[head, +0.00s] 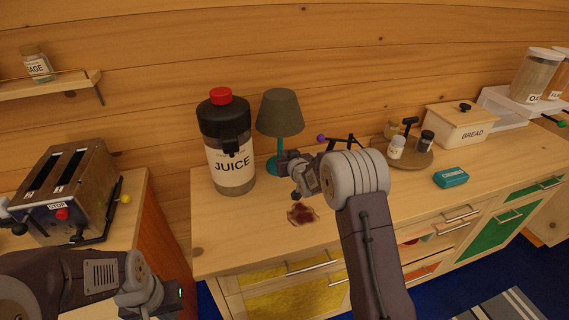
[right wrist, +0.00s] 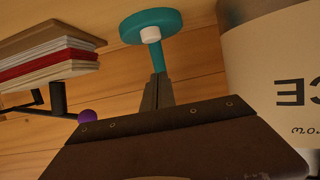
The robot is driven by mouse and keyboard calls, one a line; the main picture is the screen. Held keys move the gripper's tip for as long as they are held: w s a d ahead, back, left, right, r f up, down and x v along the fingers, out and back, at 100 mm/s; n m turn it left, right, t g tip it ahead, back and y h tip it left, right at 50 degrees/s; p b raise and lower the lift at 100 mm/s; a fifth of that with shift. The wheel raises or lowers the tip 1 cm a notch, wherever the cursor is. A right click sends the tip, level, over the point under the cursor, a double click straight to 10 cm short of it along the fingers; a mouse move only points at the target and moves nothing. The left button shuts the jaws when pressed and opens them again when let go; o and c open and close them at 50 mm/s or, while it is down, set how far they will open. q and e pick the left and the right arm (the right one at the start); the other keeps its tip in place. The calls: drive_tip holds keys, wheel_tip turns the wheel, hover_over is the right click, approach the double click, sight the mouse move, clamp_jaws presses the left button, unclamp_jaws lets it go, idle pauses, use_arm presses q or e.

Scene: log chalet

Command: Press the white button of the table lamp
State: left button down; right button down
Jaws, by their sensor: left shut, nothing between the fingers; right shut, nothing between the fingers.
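The table lamp (head: 280,114) stands on the wooden counter, with a grey-green shade and a teal stem and base. In the right wrist view, which is upside down, its teal base (right wrist: 165,22) shows with the white button (right wrist: 151,34) on it. My right gripper (head: 284,160) is shut and empty, close to the lamp's base. Its fingers (right wrist: 159,76) hide part of the stem in the wrist view, and the tips appear a little apart from the button. In the head view I cannot make out the button. My left gripper (head: 181,298) is shut and empty at the lower left.
A juice jar (head: 230,150) with a red cap stands just left of the lamp. Books (right wrist: 50,58) and a black rack with a purple knob (right wrist: 87,116) are on the other side. A toaster (head: 70,185) is at left.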

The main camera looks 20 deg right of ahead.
drive_tip(key=shift+x, duration=0.9)
drive_tip(key=f, duration=0.3)
drive_tip(key=shift+s+f, duration=0.2)
drive_tip(key=shift+s, duration=0.2)
drive_tip(key=shift+f, duration=0.2)
drive_tip(key=shift+f, duration=0.1)
